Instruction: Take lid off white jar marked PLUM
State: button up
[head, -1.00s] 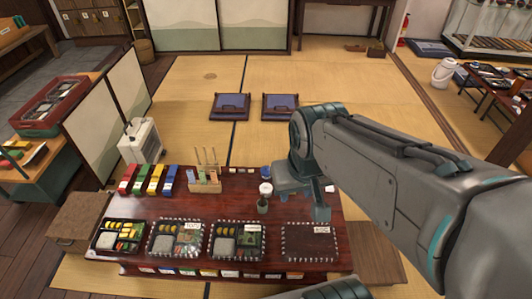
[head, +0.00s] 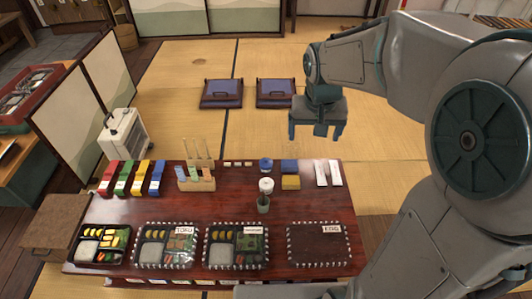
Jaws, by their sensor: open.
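A small white round jar (head: 266,185) stands on the dark red low table (head: 320,214), right of centre. No PLUM marking can be read on it at this size, and I cannot make out its lid apart from its body. A grey-green cup (head: 263,205) stands just in front of it and overlaps its lower part in the picture. My gripper (head: 316,132) is open and empty, with its fingers pointing down. It shows above and to the right of the jar, apart from it, over the table's far side.
A round blue container (head: 266,165) stands behind the jar. Blue and yellow blocks (head: 290,183) and white upright pieces (head: 328,173) are to its right. A wooden rack (head: 196,179) stands left. Several bento trays line the front; the right tray (head: 318,243) looks empty.

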jog(key=w+a+f+b, duration=0.3)
jog(key=w+f+b, duration=0.3)
jog(key=f, duration=0.4)
jog(key=w+a+f+b, duration=0.3)
jog(key=w+f+b, duration=0.1)
jog(key=w+f, duration=0.6)
jog(key=m+g+b, duration=0.1)
jog(key=b, duration=0.6)
send_near(266, 181)
jog(key=f+b, duration=0.2)
jog(key=f, duration=0.1)
jog(key=shift+w+d+f, duration=0.15)
jog(key=shift+d, duration=0.15)
jog(key=f+b, duration=0.1)
jog(key=f, duration=0.2)
jog(key=w+f+b, duration=0.1)
jog(key=f, duration=0.2)
jog(key=shift+w+a+f+b, duration=0.1)
jog(key=shift+f+b, duration=0.05)
jog(key=shift+b, duration=0.25)
jog(key=c, duration=1.1)
